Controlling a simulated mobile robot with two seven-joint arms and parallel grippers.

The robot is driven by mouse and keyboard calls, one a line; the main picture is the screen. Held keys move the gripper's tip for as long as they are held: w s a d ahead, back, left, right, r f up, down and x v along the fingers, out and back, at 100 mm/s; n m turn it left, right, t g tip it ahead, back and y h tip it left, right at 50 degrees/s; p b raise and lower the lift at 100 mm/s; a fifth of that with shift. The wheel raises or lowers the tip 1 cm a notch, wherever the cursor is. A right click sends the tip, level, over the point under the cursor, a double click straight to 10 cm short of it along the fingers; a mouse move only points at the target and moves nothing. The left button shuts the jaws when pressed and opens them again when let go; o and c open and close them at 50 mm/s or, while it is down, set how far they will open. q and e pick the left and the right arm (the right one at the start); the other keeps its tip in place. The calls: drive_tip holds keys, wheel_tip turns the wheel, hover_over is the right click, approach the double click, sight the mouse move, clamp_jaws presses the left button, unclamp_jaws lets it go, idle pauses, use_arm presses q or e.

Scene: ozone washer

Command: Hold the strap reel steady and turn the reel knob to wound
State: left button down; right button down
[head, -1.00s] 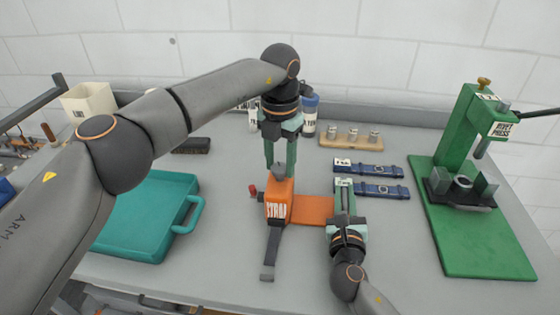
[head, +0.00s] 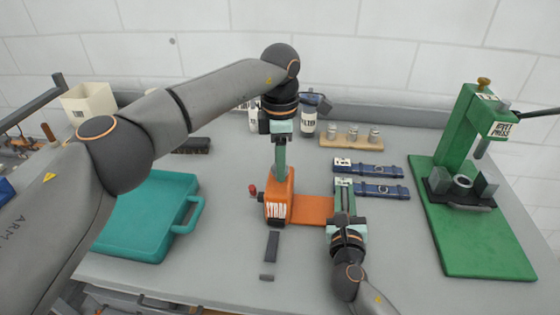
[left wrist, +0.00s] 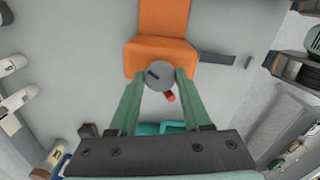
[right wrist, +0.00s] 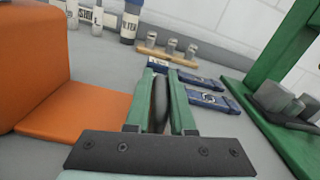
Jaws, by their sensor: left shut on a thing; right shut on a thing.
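The orange strap reel (head: 280,206) with a STRAP label stands upright on the bench, its flat orange base (head: 314,211) reaching right. Its round grey knob (left wrist: 160,75), with a dark mark, is on top. My left gripper (head: 279,172) points down from above, shut on the knob, one finger on each side. My right gripper (head: 344,190) is low at the right end of the base, shut on a dark grey upright grip (right wrist: 160,103). The grip's lower end is hidden. A dark strap (head: 272,246) lies in front of the reel, with a small end piece (head: 267,277).
A teal case (head: 150,215) lies at left. Two blue straps (head: 370,170) lie just beyond my right gripper. A wooden block with metal pieces (head: 350,142) and bottles (head: 308,124) stand behind. A green rivet press (head: 470,255) stands at right. The front bench is mostly clear.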

use_arm(q)
drive_tip(key=m, duration=0.4)
drive_tip(key=shift+m, duration=0.3)
use_arm(e)
drive_tip(key=shift+d+f, duration=0.1)
use_arm(q)
drive_tip(key=m, duration=0.4)
drive_tip(key=shift+m, duration=0.3)
drive_tip(key=m, duration=0.4)
drive_tip(key=shift+a, duration=0.1)
drive_tip(key=shift+m, duration=2.1)
drive_tip(key=shift+c, duration=1.7)
unclamp_jaws()
wheel_tip(320, 180, up, 12)
